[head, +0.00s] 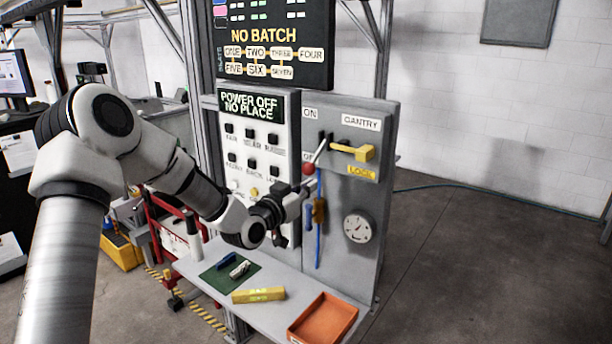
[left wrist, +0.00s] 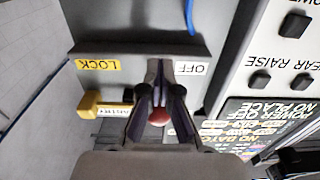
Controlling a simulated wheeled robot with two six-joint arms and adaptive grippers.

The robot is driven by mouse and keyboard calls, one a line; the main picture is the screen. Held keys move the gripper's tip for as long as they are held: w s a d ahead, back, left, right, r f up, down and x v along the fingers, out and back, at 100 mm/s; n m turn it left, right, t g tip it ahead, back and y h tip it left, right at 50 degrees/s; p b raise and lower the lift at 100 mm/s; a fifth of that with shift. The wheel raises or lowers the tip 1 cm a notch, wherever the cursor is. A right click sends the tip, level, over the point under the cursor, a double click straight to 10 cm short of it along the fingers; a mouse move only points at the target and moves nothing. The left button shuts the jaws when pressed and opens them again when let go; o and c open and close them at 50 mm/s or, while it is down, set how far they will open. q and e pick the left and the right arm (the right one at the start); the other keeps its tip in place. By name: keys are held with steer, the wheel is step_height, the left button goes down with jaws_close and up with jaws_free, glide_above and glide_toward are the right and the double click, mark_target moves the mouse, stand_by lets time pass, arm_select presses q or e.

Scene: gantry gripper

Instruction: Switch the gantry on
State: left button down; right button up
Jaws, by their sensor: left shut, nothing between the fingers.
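The gantry panel (head: 375,120) carries a lever with a red knob (head: 308,169); the lever slants down toward the OFF label, below the ON label (head: 310,114). A yellow handle (head: 355,150) sits beside it, above a yellow LOCK label (head: 361,172). My left gripper (head: 303,187) is shut and empty, close to the knob from the left and below. In the left wrist view, the red knob (left wrist: 158,117) shows in the gap between the finger links of my left gripper (left wrist: 160,85); I cannot tell whether they touch. My right gripper is not in view.
A button panel (head: 262,150) with a "POWER OFF NO PLACE" display stands left of the lever. An orange tray (head: 323,318) and a yellow block (head: 258,295) lie on the shelf.

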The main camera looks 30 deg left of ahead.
arm_select(q)
steer(key=shift+r, duration=0.15)
stand_by(0.4)
steer(key=shift+s+a+r+p, duration=0.1)
steer(key=shift+a+r+p, duration=0.05)
steer(key=shift+r+p, duration=1.7)
step_height(320, 180, up, 2)
steer(key=shift+r, duration=0.15)
steer(key=shift+r+p, duration=0.9)
steer(key=shift+r, duration=0.25)
steer(key=shift+f, duration=0.25)
steer(key=shift+s+f+b, duration=0.6)
steer(key=shift+s+f, duration=0.05)
steer(key=shift+s, duration=0.2)
steer(key=p, duration=0.3)
glide_toward(308, 163)
steer(key=w, duration=0.1)
steer(key=shift+w+r, duration=0.15)
steer(key=shift+r, duration=0.15)
